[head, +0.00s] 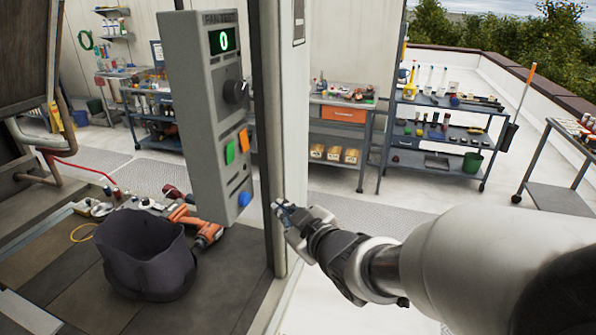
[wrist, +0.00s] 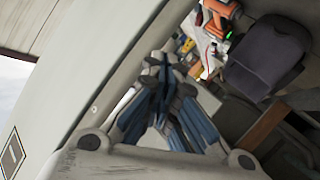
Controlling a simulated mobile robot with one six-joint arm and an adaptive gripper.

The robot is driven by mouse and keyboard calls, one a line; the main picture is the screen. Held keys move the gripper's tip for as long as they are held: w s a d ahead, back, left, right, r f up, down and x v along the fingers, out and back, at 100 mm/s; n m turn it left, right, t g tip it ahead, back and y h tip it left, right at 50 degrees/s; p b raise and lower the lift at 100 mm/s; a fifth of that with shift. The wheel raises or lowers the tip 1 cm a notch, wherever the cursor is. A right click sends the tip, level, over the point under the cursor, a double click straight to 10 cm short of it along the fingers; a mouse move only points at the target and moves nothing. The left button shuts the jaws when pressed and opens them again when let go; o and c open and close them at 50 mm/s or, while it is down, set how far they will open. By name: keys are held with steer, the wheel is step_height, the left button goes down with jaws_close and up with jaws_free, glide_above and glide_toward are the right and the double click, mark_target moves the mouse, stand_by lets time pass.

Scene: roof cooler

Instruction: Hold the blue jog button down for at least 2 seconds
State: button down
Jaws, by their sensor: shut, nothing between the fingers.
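The blue jog button (head: 244,198) is at the bottom of a grey control box (head: 205,110) in the head view. Above it on the box are a green button (head: 229,152), an orange button (head: 243,139), a black knob (head: 235,91) and a green display (head: 222,41) that reads 0. My gripper (head: 279,207) is shut and empty, to the right of the blue button and apart from it. In the wrist view my gripper's fingers (wrist: 163,65) are together, and the blue button cannot be made out there.
A pale post (head: 297,120) stands just right of the box, close to my gripper. A dark bucket (head: 146,255) and an orange drill (head: 207,234) are below left. Shelving carts (head: 440,135) stand behind at the right.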

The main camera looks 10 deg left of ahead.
steer(key=shift+w+a+b, duration=0.15)
steer(key=shift+a+b, duration=0.65)
steer(key=shift+a, duration=1.45)
steer(key=shift+a+b, duration=0.35)
steer(key=shift+a, duration=0.05)
steer(key=shift+w+a+b, duration=0.1)
steer(key=shift+a+b, duration=0.25)
steer(key=shift+a, duration=0.15)
stand_by(1.2)
steer(key=shift+d, duration=0.1)
stand_by(2.3)
steer(key=shift+d, duration=0.8)
steer(key=shift+s+d+p, duration=0.15)
steer(key=shift+d+p, duration=0.4)
steer(key=shift+d, duration=0.7)
steer(key=shift+s+d+p, duration=0.15)
steer(key=shift+d+p, duration=0.35)
steer(key=shift+d, duration=0.75)
